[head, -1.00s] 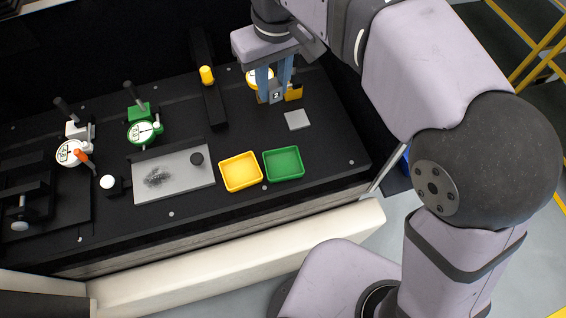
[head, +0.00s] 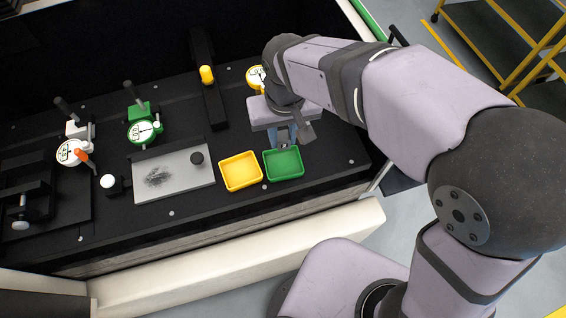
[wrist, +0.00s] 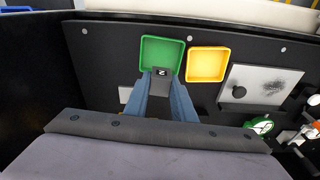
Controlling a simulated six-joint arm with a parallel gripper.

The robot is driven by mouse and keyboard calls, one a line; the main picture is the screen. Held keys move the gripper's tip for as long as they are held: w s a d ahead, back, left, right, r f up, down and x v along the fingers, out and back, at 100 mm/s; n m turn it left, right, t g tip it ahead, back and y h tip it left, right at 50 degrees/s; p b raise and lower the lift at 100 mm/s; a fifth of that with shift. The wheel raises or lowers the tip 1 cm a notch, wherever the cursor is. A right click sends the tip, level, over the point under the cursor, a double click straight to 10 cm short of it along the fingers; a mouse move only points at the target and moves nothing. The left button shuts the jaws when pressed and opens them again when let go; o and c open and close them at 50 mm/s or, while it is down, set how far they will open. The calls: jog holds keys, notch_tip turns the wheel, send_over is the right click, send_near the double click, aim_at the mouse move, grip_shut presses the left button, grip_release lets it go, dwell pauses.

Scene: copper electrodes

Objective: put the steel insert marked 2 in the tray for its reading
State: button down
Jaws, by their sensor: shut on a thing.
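My gripper (head: 283,140) has blue fingers and is shut on the steel insert marked 2 (wrist: 161,72), a small grey block with its numeral showing in the wrist view. The insert is mostly hidden in the head view. The green tray (head: 284,176) is empty; my gripper is just behind its far edge in the head view. In the wrist view the insert overlaps the edge of the green tray (wrist: 147,44); its height above it is unclear. The yellow tray (head: 241,184) stands beside it, also empty. The yellow dial gauge (head: 255,75) is partly hidden; its reading is too small to read.
A grey plate (head: 190,180) with a dark smudge and a black knob (head: 197,158) lies left of the trays. Green (head: 142,131) and white (head: 69,152) dial gauges stand further left. A small grey square (wrist: 125,94) lies behind the green tray.

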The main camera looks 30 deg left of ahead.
aim_at(283, 164)
jog(key=shift+f+p, duration=1.15)
jog(key=shift+f, duration=3.85)
jog(key=shift+f, duration=0.15)
jog(key=c, duration=1.5)
grip_release()
jog(key=r, duration=0.4)
jog(key=r+b, duration=0.1)
jog(key=r, duration=0.3)
jog(key=s+d+r+b, duration=0.1)
jog(key=r, duration=0.3)
jog(key=shift+r, duration=0.15)
